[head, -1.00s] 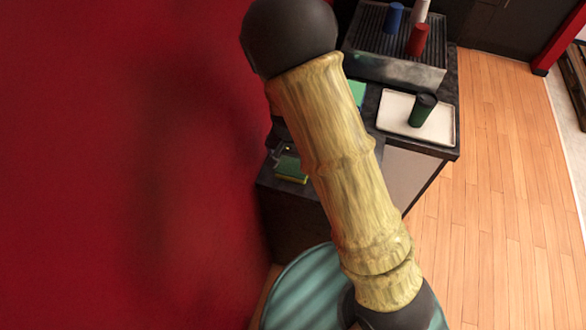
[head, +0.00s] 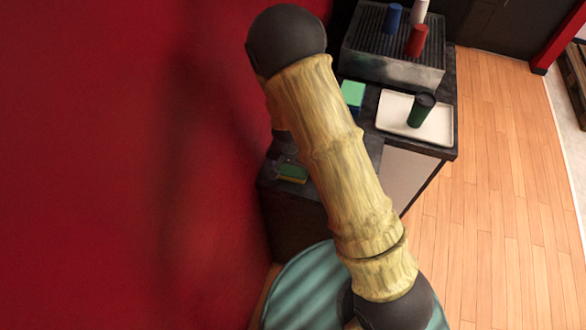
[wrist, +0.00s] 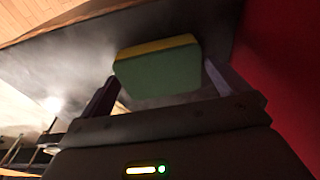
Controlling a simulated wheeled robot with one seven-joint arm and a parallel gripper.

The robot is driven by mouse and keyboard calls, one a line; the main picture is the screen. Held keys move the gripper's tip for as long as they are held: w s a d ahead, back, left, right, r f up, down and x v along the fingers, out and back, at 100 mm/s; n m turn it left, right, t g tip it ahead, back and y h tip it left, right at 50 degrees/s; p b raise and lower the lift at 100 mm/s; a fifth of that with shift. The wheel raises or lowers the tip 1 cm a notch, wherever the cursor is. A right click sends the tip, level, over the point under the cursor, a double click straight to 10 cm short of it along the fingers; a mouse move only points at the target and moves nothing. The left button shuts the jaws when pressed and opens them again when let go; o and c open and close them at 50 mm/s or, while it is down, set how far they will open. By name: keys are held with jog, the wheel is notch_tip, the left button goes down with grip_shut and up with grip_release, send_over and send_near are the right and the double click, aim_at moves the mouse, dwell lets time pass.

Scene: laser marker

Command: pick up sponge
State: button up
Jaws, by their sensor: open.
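The sponge (head: 292,173), green and yellow, lies on the dark counter by the red wall, partly covered by my gripper and arm in the head view. In the wrist view the sponge (wrist: 158,70) shows its green face and a yellow edge. My gripper (wrist: 160,88) is open, with one finger on each side of the sponge. A gap shows between the sponge and the left finger; the right finger is close to its right end. I cannot tell whether that finger touches it.
A white tray (head: 394,109) with a dark green cup (head: 421,109) stands to the right. A teal block (head: 353,94) lies beside the tray. A grated machine (head: 372,61) holding several cups is at the back. The red wall (head: 130,160) is close on the left.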

aim_at(293, 167)
jog(key=c, duration=0.8)
notch_tip(293, 167, up, 10)
jog(key=shift+b, duration=0.45)
dwell(0.3)
jog(key=shift+o, duration=1)
jog(key=shift+c, duration=0.6)
jog(key=shift+w, duration=0.1)
